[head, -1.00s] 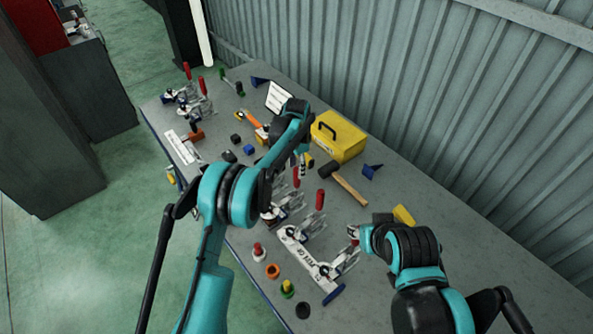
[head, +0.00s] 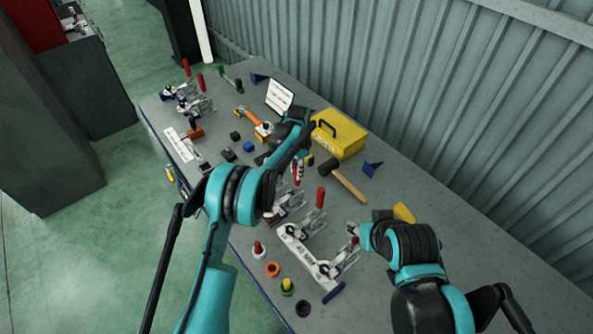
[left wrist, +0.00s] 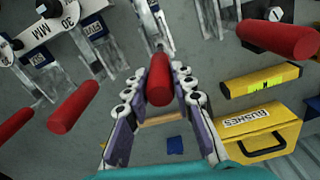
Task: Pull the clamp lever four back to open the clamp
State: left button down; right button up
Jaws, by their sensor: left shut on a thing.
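My left gripper (left wrist: 158,105) is shut on a red clamp lever handle (left wrist: 158,80), with one finger on each side of it in the left wrist view. In the head view the left gripper (head: 299,165) is partly covered by my own arm, and only a little of this lever shows below it. The metal body of the held clamp (left wrist: 153,25) runs on beyond the handle. Another red lever (head: 320,197) stands upright nearby. My right gripper (head: 355,229) is near another clamp at the right; its fingers are too small to judge.
Red handles (left wrist: 73,107) flank the left gripper closely. The yellow box (head: 338,134), a hammer (head: 348,184) and a blue piece (head: 372,169) lie behind the clamps. A white plate (head: 308,258) carries clamps in front. Two more red-handled clamps stand at the far left.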

pick_arm(q)
jog(key=shift+w+d+g+y+b, duration=0.3)
jog(key=shift+w+d+y, duration=0.25)
jog(key=shift+d, duration=0.15)
jog(key=c, duration=1.3)
grip_release()
jog(key=r, duration=0.8)
jog(key=d+r, duration=0.1)
jog(key=r, duration=0.3)
jog(key=shift+w+d, duration=0.1)
jog(key=shift+w, duration=0.3)
